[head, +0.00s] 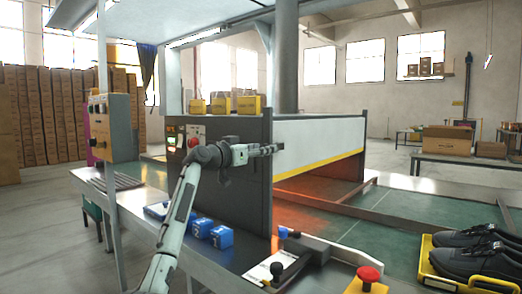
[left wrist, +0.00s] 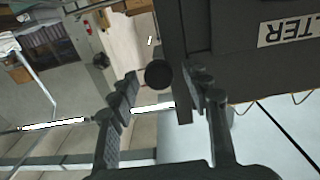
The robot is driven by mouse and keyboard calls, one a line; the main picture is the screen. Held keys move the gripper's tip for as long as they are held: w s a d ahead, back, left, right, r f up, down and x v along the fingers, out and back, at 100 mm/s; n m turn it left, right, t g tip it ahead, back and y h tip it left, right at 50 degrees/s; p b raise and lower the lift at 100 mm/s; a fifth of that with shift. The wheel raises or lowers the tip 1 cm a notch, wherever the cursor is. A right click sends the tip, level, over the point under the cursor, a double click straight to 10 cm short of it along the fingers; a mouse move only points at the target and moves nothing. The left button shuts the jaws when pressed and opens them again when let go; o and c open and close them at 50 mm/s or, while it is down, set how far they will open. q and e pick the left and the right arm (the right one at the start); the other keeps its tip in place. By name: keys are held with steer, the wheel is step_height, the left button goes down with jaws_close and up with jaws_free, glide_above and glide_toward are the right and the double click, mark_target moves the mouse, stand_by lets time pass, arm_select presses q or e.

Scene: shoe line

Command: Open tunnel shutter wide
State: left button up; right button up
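The tunnel (head: 238,170) has a dark side panel. Its shutter (head: 318,138) is a pale panel with a yellow lower edge (head: 318,165); an orange-lit gap (head: 325,185) shows below it. My left gripper (head: 272,149) is beside the dark panel, near the shutter's left end, in the head view. In the left wrist view my left gripper (left wrist: 161,78) is open, fingers apart. A round black knob (left wrist: 158,74) appears between its fingertips; I cannot tell whether they touch it. A dark body with a label reading "LTER" (left wrist: 285,30) is at upper right. My right gripper is not in view.
Blue boxes (head: 221,237) lie on the bench left of the panel. Black shoes (head: 470,255) sit in a yellow tray (head: 426,272) at right. Yellow boxes (head: 248,104) stand on top of the tunnel.

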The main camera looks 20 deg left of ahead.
arm_select(q)
steer(key=v, duration=1.2)
stand_by(0.4)
